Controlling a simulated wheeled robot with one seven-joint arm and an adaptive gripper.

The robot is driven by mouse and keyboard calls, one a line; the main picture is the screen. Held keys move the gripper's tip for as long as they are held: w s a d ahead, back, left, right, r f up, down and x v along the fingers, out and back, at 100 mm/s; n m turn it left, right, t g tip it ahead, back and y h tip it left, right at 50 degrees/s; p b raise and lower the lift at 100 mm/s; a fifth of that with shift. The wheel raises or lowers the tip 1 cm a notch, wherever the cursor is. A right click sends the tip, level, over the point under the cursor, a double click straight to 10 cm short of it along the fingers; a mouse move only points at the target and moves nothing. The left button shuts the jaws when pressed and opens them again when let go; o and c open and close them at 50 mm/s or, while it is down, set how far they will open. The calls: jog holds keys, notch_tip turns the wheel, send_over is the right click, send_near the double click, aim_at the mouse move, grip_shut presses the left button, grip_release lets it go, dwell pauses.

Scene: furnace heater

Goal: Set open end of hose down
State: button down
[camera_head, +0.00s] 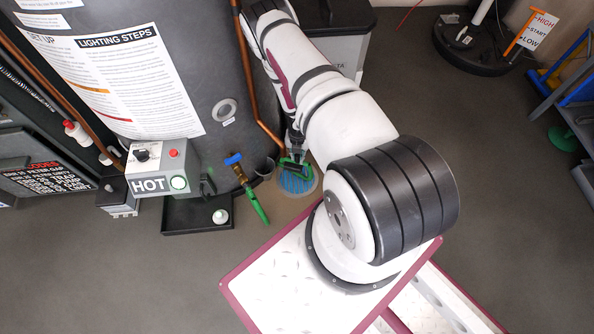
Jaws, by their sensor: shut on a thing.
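My gripper (295,151) is at the far end of my arm, partly hidden behind the arm links. It is shut on a piece of green hose (293,163), just above a round blue floor drain (297,181). I cannot tell whether the hose's open end touches the drain. Another green hose length (258,209) hangs from a brass valve with a blue handle (234,160) at the foot of the grey heater tank (206,75). How the two green parts join is unclear.
A black tray (183,214) with a small white cap (220,216) lies left of the valve. A HOT control box (163,168) is on the tank. A copper pipe (263,125) runs down near my gripper.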

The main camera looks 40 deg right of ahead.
aim_at(298, 168)
notch_tip(298, 168, down, 10)
jog(key=b, duration=0.3)
jog(key=shift+b, duration=0.4)
jog(key=shift+f, duration=0.2)
jog(key=c, duration=1.5)
grip_release()
jog(key=shift+r, duration=0.15)
notch_tip(298, 168, up, 12)
jog(key=p, duration=0.5)
